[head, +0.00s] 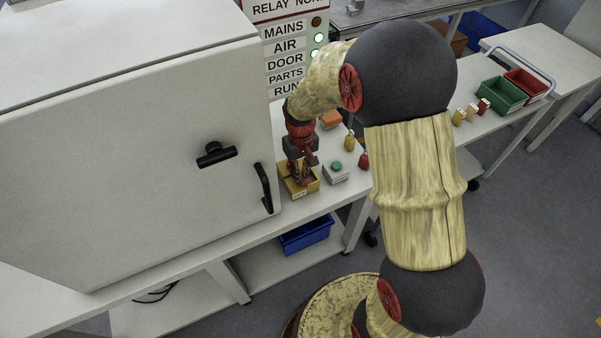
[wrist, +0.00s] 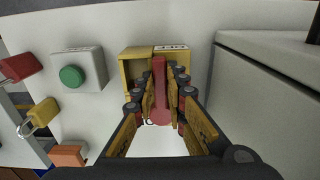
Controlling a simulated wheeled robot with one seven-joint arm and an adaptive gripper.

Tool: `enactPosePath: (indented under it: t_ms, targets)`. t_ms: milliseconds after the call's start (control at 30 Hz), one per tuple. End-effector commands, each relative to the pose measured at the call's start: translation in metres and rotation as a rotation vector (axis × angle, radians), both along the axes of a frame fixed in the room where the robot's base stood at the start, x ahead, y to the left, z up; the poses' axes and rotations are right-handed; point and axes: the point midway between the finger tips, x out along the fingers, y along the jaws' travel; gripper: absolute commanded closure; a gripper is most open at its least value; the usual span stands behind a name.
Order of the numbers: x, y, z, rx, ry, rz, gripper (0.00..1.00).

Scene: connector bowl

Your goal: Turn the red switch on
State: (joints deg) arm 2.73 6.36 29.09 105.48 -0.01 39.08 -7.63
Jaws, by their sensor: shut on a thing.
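The red switch (wrist: 159,92) is a long red lever on a yellow box (wrist: 133,68) with a white label, seen in the wrist view. In the head view the yellow box (head: 299,190) sits on the bench beside the large white cabinet. My gripper (wrist: 159,84) is shut on the red lever, with a finger on each side of it. In the head view my gripper (head: 301,172) reaches down onto the box, and the lever is mostly hidden there. The relay panel (head: 286,50) has a dark brownish lamp at MAINS and green lamps at AIR and DOOR. The lower lamps are hidden by my arm.
A grey box with a green button (wrist: 72,77) stands close beside the yellow box. The white cabinet (head: 130,150) with black handles stands close on the other side. Green (head: 502,95) and red bins stand farther right.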

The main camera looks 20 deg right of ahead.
Motion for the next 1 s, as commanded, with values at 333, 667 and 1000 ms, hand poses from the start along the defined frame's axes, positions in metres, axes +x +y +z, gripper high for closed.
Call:
enactPosePath:
  t_ms: [333, 667, 1000]
  targets:
    - [0.0000, 0.0000, 0.0000, 0.000, 0.000, 0.000, 1.00]
    - [0.0000, 0.0000, 0.0000, 0.000, 0.000, 0.000, 1.00]
    - [0.0001, -0.0028, 0.0008, 0.000, 0.001, 0.041, 1.00]
